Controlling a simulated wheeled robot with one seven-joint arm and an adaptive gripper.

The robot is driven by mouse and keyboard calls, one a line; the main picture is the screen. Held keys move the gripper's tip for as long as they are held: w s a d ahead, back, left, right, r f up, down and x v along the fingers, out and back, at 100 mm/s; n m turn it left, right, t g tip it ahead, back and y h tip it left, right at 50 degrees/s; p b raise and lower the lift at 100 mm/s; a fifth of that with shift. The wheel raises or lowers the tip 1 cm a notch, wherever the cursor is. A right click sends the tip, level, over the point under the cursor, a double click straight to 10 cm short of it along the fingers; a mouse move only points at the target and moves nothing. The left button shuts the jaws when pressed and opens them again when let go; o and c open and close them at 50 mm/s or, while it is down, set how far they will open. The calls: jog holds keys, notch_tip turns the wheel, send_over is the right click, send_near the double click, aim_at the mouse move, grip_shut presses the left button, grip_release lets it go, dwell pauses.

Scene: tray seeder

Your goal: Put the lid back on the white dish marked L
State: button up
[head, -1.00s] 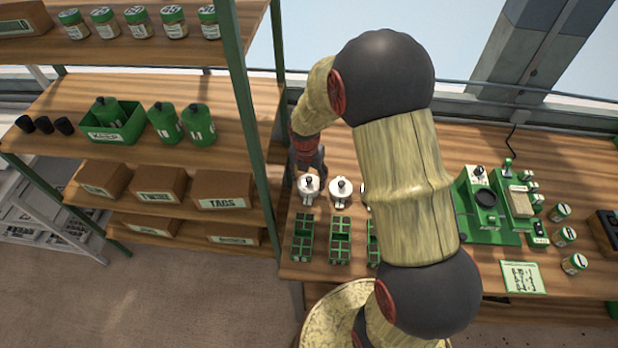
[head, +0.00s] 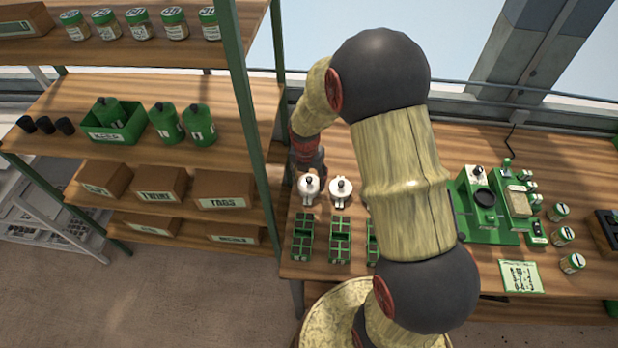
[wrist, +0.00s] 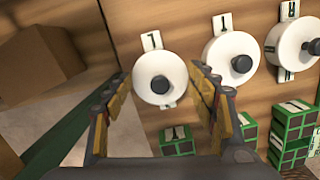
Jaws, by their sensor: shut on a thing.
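The white dish marked L (wrist: 152,40) is the leftmost of the white dishes, its label tag showing past the rim. Its round white lid (wrist: 160,82) with a dark knob lies over it in the wrist view; whether the lid touches the dish or hangs just above it, I cannot tell. My gripper (wrist: 161,77) has a finger on either side of the lid and is shut on it. In the head view the leftmost dish and lid (head: 308,187) show as one white shape at the bench's left end, with my gripper (head: 312,167) just behind.
Two more lidded white dishes (wrist: 231,58) (wrist: 293,48) stand to the right. Green seed trays (head: 340,240) sit in front. A shelf post (head: 252,130) and shelves with boxes stand close on the left. The green seeder (head: 490,205) is farther right.

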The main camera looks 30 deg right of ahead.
dwell(0.3)
jog(key=o, duration=1)
jog(key=shift+o, duration=1.3)
jog(key=shift+o, duration=1.2)
jog(key=shift+r, duration=0.1)
jog(key=shift+r+p, duration=3.15)
jog(key=shift+r, duration=0.25)
jog(key=shift+c, duration=0.9)
